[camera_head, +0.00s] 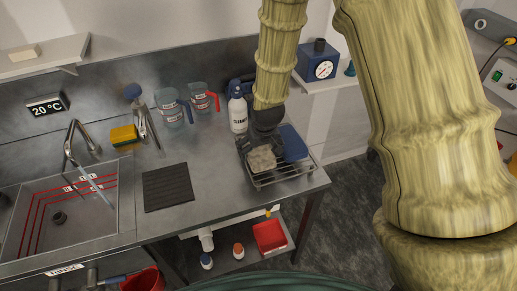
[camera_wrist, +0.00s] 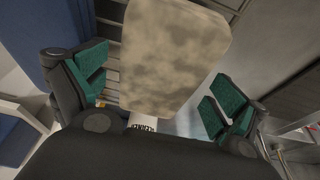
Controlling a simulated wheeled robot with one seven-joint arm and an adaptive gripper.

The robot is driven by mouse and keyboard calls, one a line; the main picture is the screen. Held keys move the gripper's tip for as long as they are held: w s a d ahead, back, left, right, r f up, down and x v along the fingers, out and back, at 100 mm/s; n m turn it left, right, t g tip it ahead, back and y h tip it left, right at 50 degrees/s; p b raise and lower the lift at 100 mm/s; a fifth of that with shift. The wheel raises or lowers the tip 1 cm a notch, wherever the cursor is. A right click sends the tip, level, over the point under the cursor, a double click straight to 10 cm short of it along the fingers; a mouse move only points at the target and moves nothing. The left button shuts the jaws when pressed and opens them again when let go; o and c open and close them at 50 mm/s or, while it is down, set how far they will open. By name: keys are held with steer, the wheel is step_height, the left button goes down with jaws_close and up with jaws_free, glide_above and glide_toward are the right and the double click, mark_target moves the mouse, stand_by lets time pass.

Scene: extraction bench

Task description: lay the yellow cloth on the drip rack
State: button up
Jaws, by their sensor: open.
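A pale yellow-beige, mottled cloth (camera_head: 262,159) lies at the left part of the metal drip rack (camera_head: 286,178), right below my gripper (camera_head: 263,140). In the wrist view the cloth (camera_wrist: 175,60) fills the space between the two green-padded fingers of my gripper (camera_wrist: 160,88). The fingers are spread, with a gap visible to the right finger; I cannot tell if the left one touches. Bars of the rack show behind the cloth. The arm hides part of the rack.
A blue flat item (camera_head: 293,143) occupies the rack's right part. A white cleaner bottle (camera_head: 238,113) stands close behind my gripper. Measuring jugs (camera_head: 204,98), a yellow sponge-like block (camera_head: 123,135), a dark mat (camera_head: 167,187) and the sink (camera_head: 62,216) are to the left.

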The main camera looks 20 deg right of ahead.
steer(key=b+v, duration=0.3)
steer(key=v, duration=0.9)
steer(key=shift+r, duration=0.15)
stand_by(0.5)
